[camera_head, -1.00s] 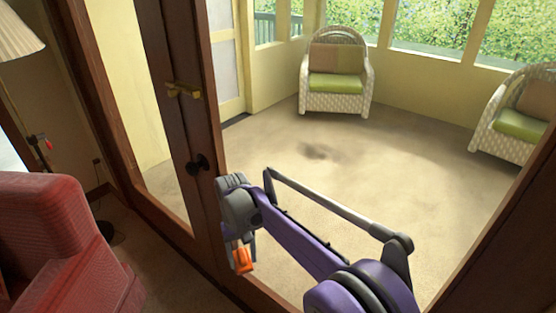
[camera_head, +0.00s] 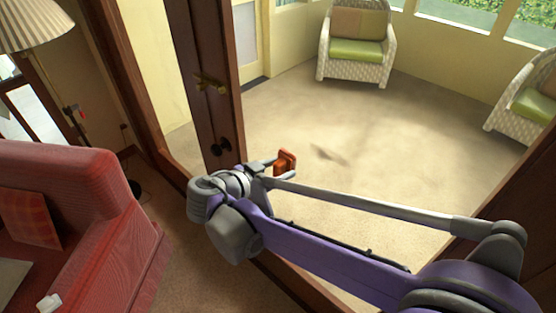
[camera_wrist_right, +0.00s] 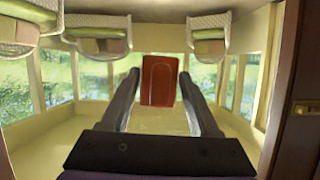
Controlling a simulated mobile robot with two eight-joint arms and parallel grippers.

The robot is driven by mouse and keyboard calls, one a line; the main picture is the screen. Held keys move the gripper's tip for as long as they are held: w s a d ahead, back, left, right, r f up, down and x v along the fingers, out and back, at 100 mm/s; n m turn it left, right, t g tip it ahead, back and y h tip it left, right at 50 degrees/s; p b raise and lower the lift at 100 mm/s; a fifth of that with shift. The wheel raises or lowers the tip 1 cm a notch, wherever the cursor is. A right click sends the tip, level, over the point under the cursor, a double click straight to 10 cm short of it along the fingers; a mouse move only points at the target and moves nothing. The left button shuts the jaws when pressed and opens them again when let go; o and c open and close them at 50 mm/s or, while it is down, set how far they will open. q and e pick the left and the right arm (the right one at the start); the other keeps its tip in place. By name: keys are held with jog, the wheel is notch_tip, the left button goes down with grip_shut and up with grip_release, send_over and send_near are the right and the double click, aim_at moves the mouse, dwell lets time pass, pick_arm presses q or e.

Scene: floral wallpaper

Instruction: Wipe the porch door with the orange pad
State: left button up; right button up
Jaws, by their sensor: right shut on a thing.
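The porch door has a dark brown wooden frame (camera_head: 200,80) and a large clear pane, through which the porch shows. A dark smudge (camera_head: 328,154) shows in the pane area, just right of the pad; I cannot tell for certain whether it is on the glass. My right gripper (camera_head: 273,168) is shut on the orange pad (camera_head: 285,162) in front of the pane. In the right wrist view the pad (camera_wrist_right: 159,80) sits upright between the two dark fingers. I cannot tell whether the pad touches the glass. My left gripper is out of view.
A red armchair (camera_head: 80,185) and a lamp (camera_head: 35,25) stand at left. Wicker chairs (camera_head: 355,45) stand beyond the glass.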

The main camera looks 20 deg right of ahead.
jog(key=shift+d, duration=0.55)
jog(key=shift+w+d+b, duration=0.1)
jog(key=shift+w+d, duration=0.2)
jog(key=shift+d, duration=0.4)
jog(key=shift+w+d+b, duration=0.1)
jog(key=shift+w+d, duration=0.2)
jog(key=shift+d, duration=0.45)
jog(key=shift+w+d+b, duration=0.1)
jog(key=shift+w+d, duration=0.2)
jog(key=shift+d, duration=0.4)
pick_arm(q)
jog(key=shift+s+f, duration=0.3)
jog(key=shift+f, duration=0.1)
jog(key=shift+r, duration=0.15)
pick_arm(e)
jog(key=shift+w+d, duration=0.2)
jog(key=shift+d, duration=0.3)
jog(key=shift+w+d, duration=0.2)
jog(key=shift+d, duration=0.25)
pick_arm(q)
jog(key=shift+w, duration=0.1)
pick_arm(e)
jog(key=shift+s, duration=0.1)
